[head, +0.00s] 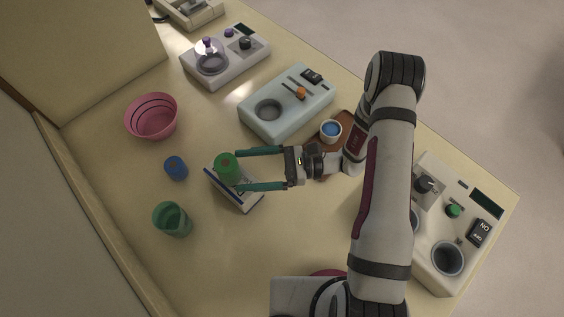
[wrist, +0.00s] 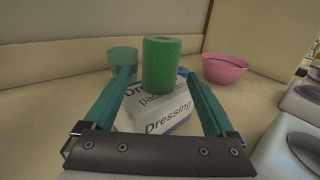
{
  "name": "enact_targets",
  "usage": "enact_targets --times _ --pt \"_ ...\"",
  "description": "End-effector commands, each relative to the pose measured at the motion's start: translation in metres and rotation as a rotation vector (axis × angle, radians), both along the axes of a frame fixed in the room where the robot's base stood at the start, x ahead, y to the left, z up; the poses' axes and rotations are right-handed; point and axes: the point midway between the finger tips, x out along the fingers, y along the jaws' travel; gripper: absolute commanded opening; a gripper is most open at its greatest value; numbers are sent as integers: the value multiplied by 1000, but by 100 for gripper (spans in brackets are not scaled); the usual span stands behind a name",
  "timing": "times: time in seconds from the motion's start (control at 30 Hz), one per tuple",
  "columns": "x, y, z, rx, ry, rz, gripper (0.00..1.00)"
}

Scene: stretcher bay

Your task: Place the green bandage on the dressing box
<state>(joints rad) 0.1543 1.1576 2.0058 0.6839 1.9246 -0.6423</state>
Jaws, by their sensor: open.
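The green bandage (head: 226,167) is a short roll standing upright on the dressing box (head: 243,201). In the wrist view the bandage (wrist: 161,65) rests on top of the white dressing box (wrist: 165,119), which has printed lettering. My gripper (head: 259,168) is open, with its two teal fingers to either side of the box's near part. In the wrist view the fingers (wrist: 158,95) are spread apart, with a gap to the bandage on both sides. The bandage's underside is hidden.
A blue roll (head: 176,168) and a green cup (head: 172,219) stand left of the box. A pink bowl (head: 153,116) is behind. A pale blue device (head: 287,103) and a small white cup with blue contents (head: 330,131) stand beyond my gripper. The table in front is clear.

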Motion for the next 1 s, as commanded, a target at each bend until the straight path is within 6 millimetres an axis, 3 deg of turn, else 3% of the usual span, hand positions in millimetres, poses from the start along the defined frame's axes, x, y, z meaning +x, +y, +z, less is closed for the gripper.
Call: enact_targets --times 0.2,0.3,0.57,0.67,0.8,0.9,1.0 --pt "8 -61 -1 0 -2 -6 90" --pt "10 -81 -2 -1 -2 -4 90" --pt "10 -96 2 -9 -7 11 90" --pt "2 -92 25 -79 -64 98 90" --pt "-38 -87 83 -321 -237 344 90" --pt "-77 -91 115 -544 -396 507 90" --pt "-115 -104 133 -787 -583 625 90"
